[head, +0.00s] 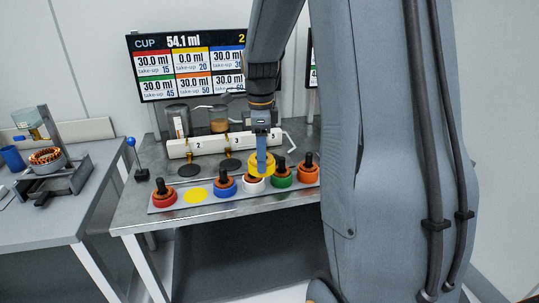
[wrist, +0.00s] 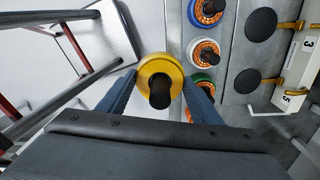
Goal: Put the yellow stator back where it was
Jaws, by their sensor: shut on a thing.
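The yellow stator (head: 259,168) is between the fingers of my gripper (head: 263,158), raised above the row of stators, near the white one. In the wrist view my gripper (wrist: 160,84) is shut on the yellow stator (wrist: 152,66), whose black knob points toward the camera. A flat yellow disc (head: 195,196) on the light strip is bare, between the red stator (head: 162,196) and the blue stator (head: 225,189).
The white stator (head: 253,186), green stator (head: 282,179) and orange stator (head: 306,174) stand on the strip to the right. Behind are dark round pads (head: 189,171) and a white numbered manifold (head: 210,144). A blue-knobbed post (head: 132,142) stands at the bench's left.

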